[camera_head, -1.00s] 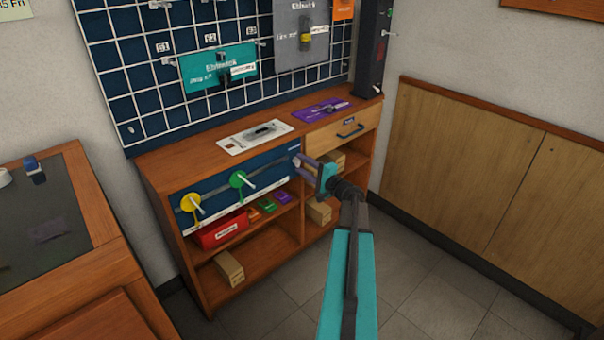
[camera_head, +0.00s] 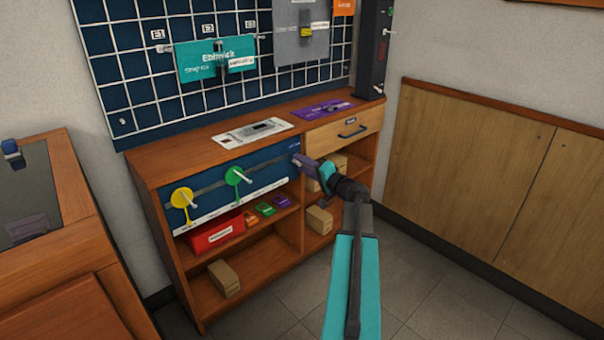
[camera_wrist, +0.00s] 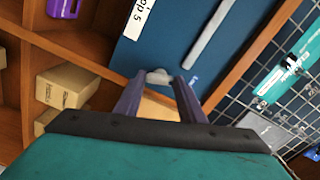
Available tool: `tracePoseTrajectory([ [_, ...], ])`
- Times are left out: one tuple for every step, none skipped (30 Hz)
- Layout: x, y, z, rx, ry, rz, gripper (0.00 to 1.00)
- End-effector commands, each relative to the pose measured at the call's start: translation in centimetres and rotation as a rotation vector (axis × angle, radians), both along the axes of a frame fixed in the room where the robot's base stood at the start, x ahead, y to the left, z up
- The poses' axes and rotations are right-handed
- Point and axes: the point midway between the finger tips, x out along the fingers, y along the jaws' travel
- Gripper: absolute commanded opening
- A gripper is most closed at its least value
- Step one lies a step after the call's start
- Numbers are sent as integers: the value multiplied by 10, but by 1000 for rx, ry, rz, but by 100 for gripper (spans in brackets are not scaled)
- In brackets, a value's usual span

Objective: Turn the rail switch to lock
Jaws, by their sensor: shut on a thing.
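The blue panel (camera_head: 262,171) on the front of the wooden bench carries a grey rail with a yellow disc lever (camera_head: 181,198) and a green disc lever (camera_head: 234,176). My gripper (camera_head: 299,160) is at the right end of this panel. In the wrist view, the fingers of my gripper (camera_wrist: 167,82) are shut on a small pale grey knob (camera_wrist: 158,75), seemingly the rail switch, at the panel's edge. The knob is mostly hidden by my gripper in the head view. The rail's end (camera_wrist: 208,35) shows just beyond it in the wrist view.
Open shelves below hold a red box (camera_head: 214,235) and several cardboard boxes (camera_head: 224,278). A teal board (camera_head: 217,60) hangs on the grid wall above. The floor at right is free.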

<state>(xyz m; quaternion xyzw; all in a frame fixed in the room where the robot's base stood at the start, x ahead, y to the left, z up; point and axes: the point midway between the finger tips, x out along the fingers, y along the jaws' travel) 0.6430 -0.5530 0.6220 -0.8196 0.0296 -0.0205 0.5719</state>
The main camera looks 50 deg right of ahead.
Motion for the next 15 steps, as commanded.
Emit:
tracePoseTrajectory([
  [0, -1, -5, -25, 1, -3, 14],
  [0, -1, -5, -41, 2, -3, 14],
  [0, -1, -5, -60, 3, -4, 14],
  [0, -1, -4, -76, 3, -3, 14],
  [0, -1, -4, -92, 4, -3, 14],
  [0, -1, -4, -112, 6, -3, 14],
  [0, -1, -5, -128, 8, -4, 14],
  [0, -1, -5, -145, 9, -4, 14],
  [0, -1, -5, -165, 10, -4, 14],
  [0, -1, -4, -181, 12, -4, 14],
  [0, -1, -4, -198, 12, -3, 14],
  [0, -1, -4, -218, 13, -3, 14],
  [0, -1, -4, -234, 15, -3, 14],
  [0, -1, -4, -249, 17, -4, 14],
  [0, -1, -4, -269, 18, -4, 14],
])
